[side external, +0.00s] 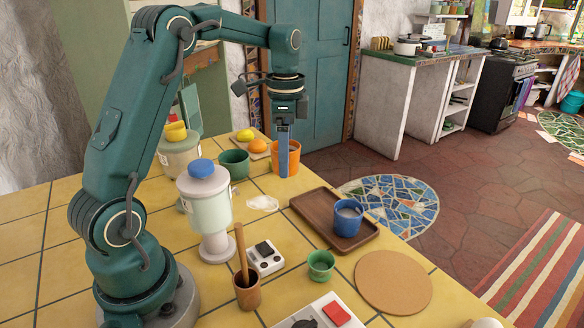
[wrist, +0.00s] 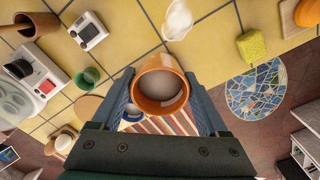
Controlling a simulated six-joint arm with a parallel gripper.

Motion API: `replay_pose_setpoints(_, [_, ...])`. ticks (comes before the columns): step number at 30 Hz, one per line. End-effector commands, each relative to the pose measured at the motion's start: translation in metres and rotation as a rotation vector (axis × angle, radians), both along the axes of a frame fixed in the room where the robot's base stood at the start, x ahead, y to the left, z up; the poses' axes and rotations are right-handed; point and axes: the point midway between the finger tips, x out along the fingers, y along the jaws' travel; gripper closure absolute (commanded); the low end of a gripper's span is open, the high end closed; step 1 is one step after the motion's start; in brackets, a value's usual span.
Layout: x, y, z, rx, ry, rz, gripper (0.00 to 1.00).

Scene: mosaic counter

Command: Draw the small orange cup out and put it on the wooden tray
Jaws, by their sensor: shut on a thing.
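My gripper (side external: 284,165) points down at the far side of the counter, its fingers on either side of the orange cup (side external: 293,153). In the wrist view the orange cup (wrist: 160,90) is between the two fingers, its round mouth facing the camera and its inside pale. It appears to be held off the counter, though its base is hard to judge. The wooden tray (side external: 312,209) lies on the counter to the right and nearer in the side view, with a blue cup (side external: 347,218) on it. In the wrist view the tray is mostly hidden behind the cup and gripper.
A green bowl (side external: 234,163) and a board with an orange fruit (side external: 258,147) are left of my gripper. Crumpled clear plastic (side external: 263,203) lies in front. A blue-lidded jar (side external: 207,210), a small green cup (side external: 321,265) and a cork mat (side external: 393,282) stand nearer. The tray's left end is bare.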

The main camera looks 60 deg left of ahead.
Motion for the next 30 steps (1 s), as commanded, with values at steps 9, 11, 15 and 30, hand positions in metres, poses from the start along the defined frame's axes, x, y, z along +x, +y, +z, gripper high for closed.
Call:
replay_pose_setpoints(9, [0.045,-0.013,0.011,0.006,-0.014,-0.021,0.72])
replay_pose_setpoints(11, [0.052,-0.016,0.011,0.007,-0.017,-0.027,0.72])
replay_pose_setpoints(15, [0.064,-0.024,0.007,0.009,-0.025,-0.051,0.72])
replay_pose_setpoints(30, [0.068,-0.033,-0.026,0.004,-0.01,-0.079,0.72])
